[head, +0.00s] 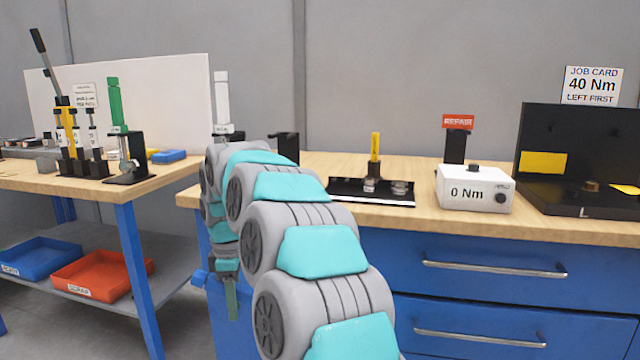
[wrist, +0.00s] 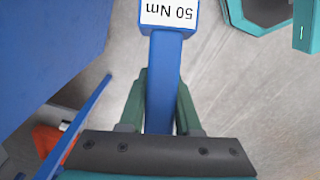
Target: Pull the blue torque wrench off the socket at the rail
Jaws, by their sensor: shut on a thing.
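The blue torque wrench (wrist: 167,75) runs up the middle of the wrist view, with a white "50 Nm" label (wrist: 168,14) on its wider end at the top edge. My gripper (wrist: 168,98) is shut on its blue shaft, a green finger on each side. I cannot make out a socket or rail at the wrench's end in either view.
The wooden bench (head: 290,185) carries a black tray (head: 345,192), a white "0 Nm" box (head: 473,190) and a black case (head: 590,205). A left table (head: 60,183) holds a green wrench (head: 115,102); blue and red bins (head: 95,278) sit below. Grey floor lies between.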

